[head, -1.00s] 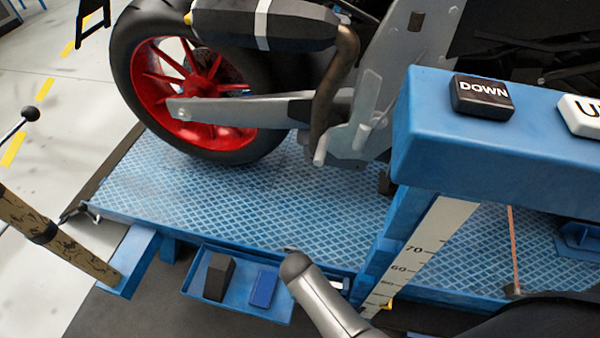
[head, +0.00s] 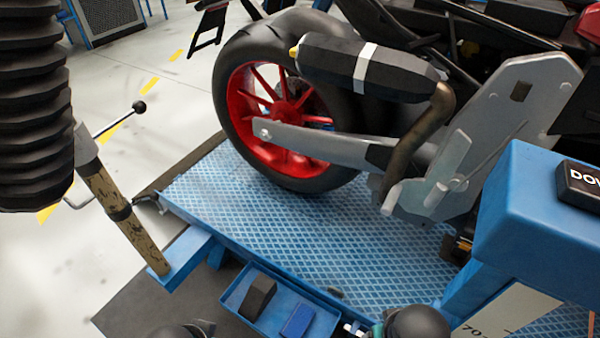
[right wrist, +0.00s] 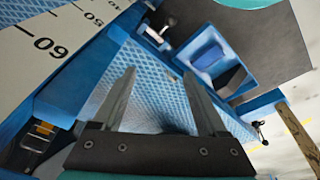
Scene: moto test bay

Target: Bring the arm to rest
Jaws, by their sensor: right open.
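My right gripper (right wrist: 159,74) is open and empty in the right wrist view. Its two fingers stand apart above the blue tread-plate platform (right wrist: 165,85), with nothing between them. In the head view only dark, rounded parts that look like my arm show at the bottom edge, and no fingertips are visible. My left gripper is not in view.
A motorcycle with a red rear wheel (head: 240,105) stands on the blue lift platform (head: 225,190). A blue column (head: 520,230) with a DOWN button rises at right. A blue tray (head: 275,320) holds a black block and blue block. Black bellows (head: 30,110) fill the upper left.

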